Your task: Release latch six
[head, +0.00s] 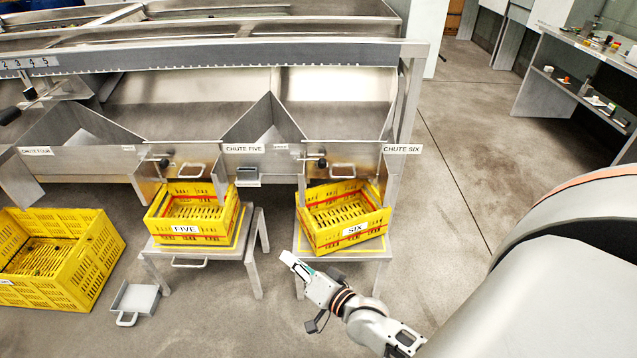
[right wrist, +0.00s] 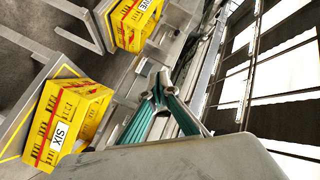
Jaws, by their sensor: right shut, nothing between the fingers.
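Chute six, under its label (head: 402,149), has a metal gate (head: 350,159) with a bar handle (head: 342,171). A latch with a black knob (head: 322,162) sits at the left of that gate. My right gripper (head: 286,257) is shut and empty, low in front of the stand of crate six, well below and apart from the latch. In the right wrist view its fingertips (right wrist: 158,84) are together with nothing between them. I cannot make out latch six in that view. My left gripper is not in view.
Yellow crate SIX (head: 320,235) stands on a metal stand under chute six; it also shows in the right wrist view (right wrist: 85,118). Yellow crate FIVE (head: 193,240) stands left of it. A larger yellow crate (head: 90,265) is on the floor. Floor at right is clear.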

